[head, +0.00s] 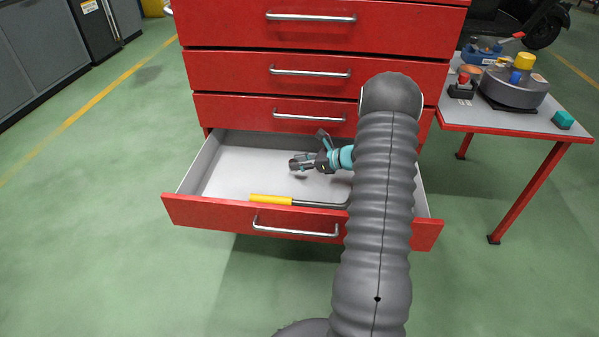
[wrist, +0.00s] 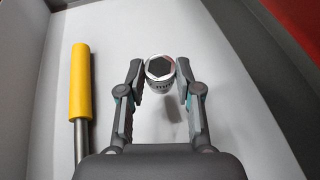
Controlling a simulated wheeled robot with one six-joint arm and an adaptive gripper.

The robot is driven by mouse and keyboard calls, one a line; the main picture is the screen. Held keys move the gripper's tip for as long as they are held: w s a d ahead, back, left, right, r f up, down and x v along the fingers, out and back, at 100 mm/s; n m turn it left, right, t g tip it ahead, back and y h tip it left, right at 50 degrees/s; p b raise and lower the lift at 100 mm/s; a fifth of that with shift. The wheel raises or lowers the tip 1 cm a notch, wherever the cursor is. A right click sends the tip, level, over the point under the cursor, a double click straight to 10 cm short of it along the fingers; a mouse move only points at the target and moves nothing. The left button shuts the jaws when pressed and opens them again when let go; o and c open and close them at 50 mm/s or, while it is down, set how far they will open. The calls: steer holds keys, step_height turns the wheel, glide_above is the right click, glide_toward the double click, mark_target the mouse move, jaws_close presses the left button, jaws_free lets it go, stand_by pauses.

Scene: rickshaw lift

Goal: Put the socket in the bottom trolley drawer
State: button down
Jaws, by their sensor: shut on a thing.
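The socket (wrist: 160,72) is a short silver cylinder with a hexagonal opening, seen in the wrist view between my gripper's fingers (wrist: 160,75). My gripper is shut on it. In the head view my gripper (head: 296,165) is inside the outline of the open bottom drawer (head: 183,207), pointing left above its pale floor. The socket is small and hard to make out there. A shadow shows on the drawer floor below the gripper; I cannot tell the exact gap between socket and floor. The red trolley (head: 230,72) has its other visible drawers shut.
A yellow-handled tool (head: 271,199) lies near the drawer's front; its yellow handle also shows at the left in the wrist view (wrist: 80,85). The drawer's left floor is clear. A side table (head: 470,118) with several items stands right.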

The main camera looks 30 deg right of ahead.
mark_target(299, 180)
steer(key=shift+f, duration=2)
steer(key=shift+f+b, duration=0.2)
steer(key=shift+b, duration=0.15)
steer(key=c, duration=0.8)
jaws_free()
steer(key=shift+r, duration=0.1)
